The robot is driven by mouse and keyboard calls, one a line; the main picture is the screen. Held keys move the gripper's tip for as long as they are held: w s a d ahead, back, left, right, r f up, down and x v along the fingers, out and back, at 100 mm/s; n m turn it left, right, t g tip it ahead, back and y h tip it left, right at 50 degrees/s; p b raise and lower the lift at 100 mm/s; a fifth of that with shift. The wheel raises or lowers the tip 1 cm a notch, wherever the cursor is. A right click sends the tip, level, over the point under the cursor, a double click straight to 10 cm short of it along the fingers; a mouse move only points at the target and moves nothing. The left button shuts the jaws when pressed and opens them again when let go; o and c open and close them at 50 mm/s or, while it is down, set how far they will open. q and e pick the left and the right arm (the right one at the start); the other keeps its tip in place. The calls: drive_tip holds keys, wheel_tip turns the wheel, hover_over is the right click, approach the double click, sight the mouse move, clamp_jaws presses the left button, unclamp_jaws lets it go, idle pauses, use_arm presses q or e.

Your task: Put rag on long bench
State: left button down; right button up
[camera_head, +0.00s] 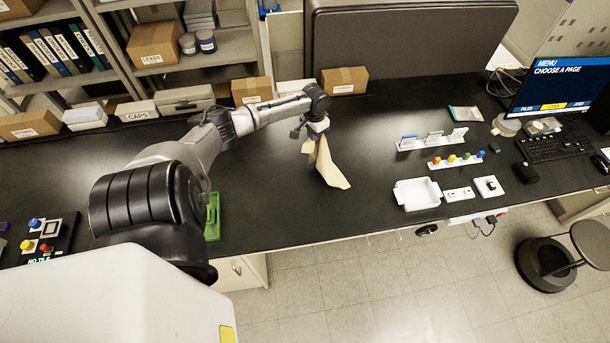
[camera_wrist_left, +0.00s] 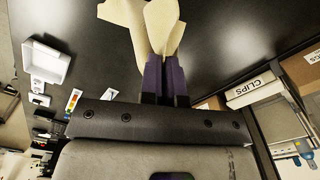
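The rag (camera_head: 328,167) is a pale yellow-beige cloth that hangs in folds below my left gripper (camera_head: 314,135). In the left wrist view the gripper's two dark fingers (camera_wrist_left: 166,72) are close together on the pinched rag (camera_wrist_left: 160,22), which spreads out beyond the fingertips. The long bench (camera_head: 280,205) has a black top that runs across the head view, and the rag is over its middle part. I cannot tell whether the rag's lower edge touches the bench top. My right gripper is not in view.
A white tray (camera_head: 417,194), small card holders (camera_head: 432,141) and a monitor (camera_head: 563,85) stand to the right. Cardboard boxes (camera_head: 345,80) line the back. A green object (camera_head: 213,217) lies left of the rag, partly behind my arm. The bench around the rag is clear.

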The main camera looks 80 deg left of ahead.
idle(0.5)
use_arm(q)
drive_tip(key=shift+a, duration=0.1)
drive_tip(key=s+a+r+m, duration=0.1)
drive_tip(key=s+a+m, duration=0.3)
drive_tip(key=a+m, duration=0.35)
drive_tip(key=s+a+r+m, duration=0.2)
drive_tip(key=s+a+m, duration=0.2)
drive_tip(key=a+m, duration=0.4)
drive_tip(key=shift+m, duration=0.65)
drive_tip(key=w+d+f+b, duration=0.4)
drive_tip(key=d+f, duration=0.4)
drive_tip(key=d, duration=0.1)
drive_tip(key=w+d+f+b, duration=0.5)
drive_tip(key=d+f, duration=0.4)
drive_tip(key=w+d+f+b, duration=0.4)
drive_tip(key=w+d+f, duration=0.1)
drive_tip(key=d+f, duration=0.3)
drive_tip(key=shift+d+f+b, duration=0.35)
drive_tip(key=shift+d+f, duration=0.05)
drive_tip(key=shift+d, duration=0.05)
